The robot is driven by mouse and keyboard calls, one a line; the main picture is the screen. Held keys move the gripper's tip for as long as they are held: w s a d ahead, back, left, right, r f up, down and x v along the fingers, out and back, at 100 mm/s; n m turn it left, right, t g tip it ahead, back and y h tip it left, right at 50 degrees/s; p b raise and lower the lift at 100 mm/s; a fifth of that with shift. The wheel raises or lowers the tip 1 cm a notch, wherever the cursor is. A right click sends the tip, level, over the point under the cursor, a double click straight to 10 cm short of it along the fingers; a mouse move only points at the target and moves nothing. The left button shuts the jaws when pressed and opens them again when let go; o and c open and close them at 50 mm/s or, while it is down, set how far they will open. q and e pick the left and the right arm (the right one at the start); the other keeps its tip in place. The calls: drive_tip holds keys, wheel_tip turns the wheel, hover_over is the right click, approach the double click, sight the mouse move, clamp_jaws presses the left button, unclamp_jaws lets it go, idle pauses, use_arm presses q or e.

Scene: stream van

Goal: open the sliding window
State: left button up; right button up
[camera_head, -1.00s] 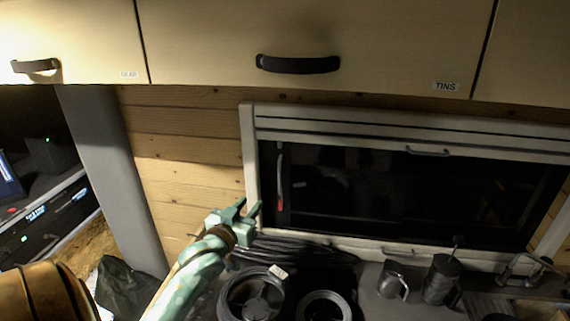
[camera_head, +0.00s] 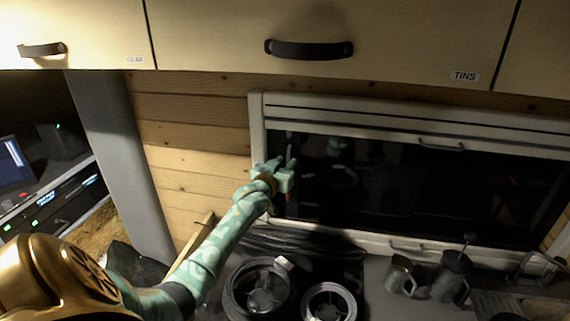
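The sliding window (camera_head: 400,190) is a dark pane in a pale frame on the wood wall. Its vertical handle (camera_head: 290,147) is at the left edge of the pane, with a red part lower down, mostly hidden behind my gripper. My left gripper (camera_head: 279,163), pale green, is in front of the handle's middle with its fingers apart, pointing up at the glass. I cannot tell whether it touches the handle. The pane appears closed, and a faint reflection shows in it. My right gripper is not in view.
Overhead cupboards with dark handles (camera_head: 309,49) run above the window. Electronics with a screen (camera_head: 12,165) stand at the left.

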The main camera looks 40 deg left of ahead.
use_arm(q)
drive_tip(key=shift+w+a, duration=0.15)
drive_tip(key=shift+w, duration=0.3)
clamp_jaws()
